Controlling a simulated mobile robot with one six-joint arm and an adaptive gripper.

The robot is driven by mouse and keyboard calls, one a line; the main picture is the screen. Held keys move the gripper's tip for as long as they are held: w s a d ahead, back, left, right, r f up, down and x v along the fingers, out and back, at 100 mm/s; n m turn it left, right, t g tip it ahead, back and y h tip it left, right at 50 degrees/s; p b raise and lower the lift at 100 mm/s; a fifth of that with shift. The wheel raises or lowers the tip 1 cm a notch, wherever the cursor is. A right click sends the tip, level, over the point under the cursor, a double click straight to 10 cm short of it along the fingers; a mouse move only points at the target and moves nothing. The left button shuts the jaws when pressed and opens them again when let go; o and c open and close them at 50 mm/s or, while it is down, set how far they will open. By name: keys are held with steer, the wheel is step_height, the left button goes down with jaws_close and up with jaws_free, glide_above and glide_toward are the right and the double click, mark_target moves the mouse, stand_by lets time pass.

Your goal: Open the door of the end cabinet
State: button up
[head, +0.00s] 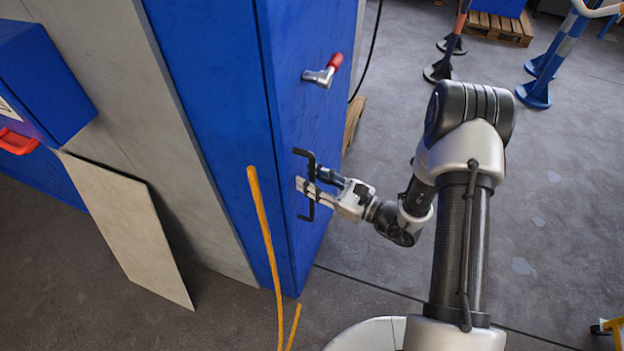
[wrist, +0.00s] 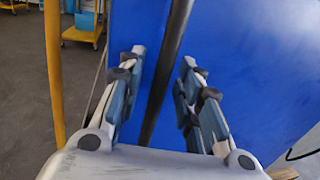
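The end cabinet (head: 215,110) is tall and blue. Its right-hand face (head: 300,125) bears a black bar handle (head: 311,168) and looks shut flush. My gripper (head: 313,190) is at this handle, its fingers on either side of the bar. In the wrist view the bar (wrist: 165,75) runs between the two fingers of my gripper (wrist: 163,57), with a visible gap on each side. The gripper is open. A metal lever with a red grip (head: 323,74) sits higher on the same face.
A yellow pole (head: 264,230) stands in front of the cabinet's near edge. A pale panel (head: 132,225) leans at the left. Blue posts (head: 540,88) and a wooden pallet (head: 497,27) stand at the back right. The floor (head: 560,210) right of the arm is mostly clear.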

steer(key=shift+c, duration=0.3)
jaws_close()
stand_by(0.6)
